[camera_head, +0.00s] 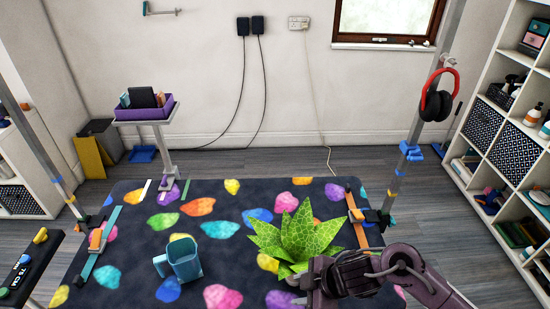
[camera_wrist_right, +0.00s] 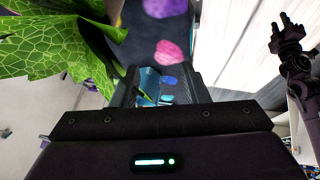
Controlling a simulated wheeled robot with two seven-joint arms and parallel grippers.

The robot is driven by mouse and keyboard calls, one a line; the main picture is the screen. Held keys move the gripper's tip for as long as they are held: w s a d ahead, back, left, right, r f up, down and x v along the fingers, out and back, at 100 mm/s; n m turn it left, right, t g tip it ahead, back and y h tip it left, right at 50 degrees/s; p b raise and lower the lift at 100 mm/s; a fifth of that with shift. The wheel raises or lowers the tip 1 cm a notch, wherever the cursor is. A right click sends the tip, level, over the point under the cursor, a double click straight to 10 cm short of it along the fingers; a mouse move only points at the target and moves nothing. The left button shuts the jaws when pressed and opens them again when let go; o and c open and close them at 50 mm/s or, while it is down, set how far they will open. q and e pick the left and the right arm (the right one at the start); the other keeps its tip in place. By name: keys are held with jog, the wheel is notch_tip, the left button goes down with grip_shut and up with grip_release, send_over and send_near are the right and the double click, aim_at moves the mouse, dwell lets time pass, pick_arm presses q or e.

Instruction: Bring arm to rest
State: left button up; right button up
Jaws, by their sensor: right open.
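My right arm (camera_head: 425,285) comes in from the lower right of the head view over the table. Its gripper (camera_head: 308,283) is just in front of the spiky green plant (camera_head: 300,238), partly overlapping it in the picture. In the right wrist view the jaws (camera_wrist_right: 162,84) are apart. A blue surface shows between them, seemingly the mug, farther off. Large green leaves (camera_wrist_right: 50,45) fill the upper left there; whether they touch the gripper I cannot tell. A dark jointed arm (camera_wrist_right: 297,65), apparently my left, stands at the right of that view; its jaw state is unclear.
A blue mug (camera_head: 182,261) stands on the dark table with colourful spots (camera_head: 130,245). Metal posts flank the table; red headphones (camera_head: 437,97) hang on the right one. A purple tray (camera_head: 145,113) stands at the back left. White shelves (camera_head: 490,155) line the right.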

notch_tip(320, 180, up, 6)
jog(key=d+m+t+h, duration=0.2)
jog(key=m+t+h, duration=0.15)
jog(key=m, duration=0.45)
jog(key=s+d+f+m+g+h, duration=0.1)
jog(key=s+d+m+g+h, duration=0.15)
jog(key=s+d+m, duration=0.7)
notch_tip(320, 180, down, 31)
jog(key=s+d+n+g+b, duration=0.2)
jog(key=s+b, duration=0.1)
pick_arm(q)
jog(key=f, duration=0.1)
jog(key=f+b, duration=0.1)
jog(key=f, duration=0.2)
jog(key=shift+s+f+b, duration=0.3)
jog(key=shift+s, duration=0.1)
pick_arm(e)
jog(key=s+d+f+g, duration=0.1)
jog(key=s+d+f, duration=0.2)
jog(key=s+f, duration=1.6)
notch_tip(320, 180, down, 2)
jog(key=shift+s+d+f, duration=0.15)
jog(key=shift+s+f, duration=0.1)
jog(key=shift+s, duration=0.05)
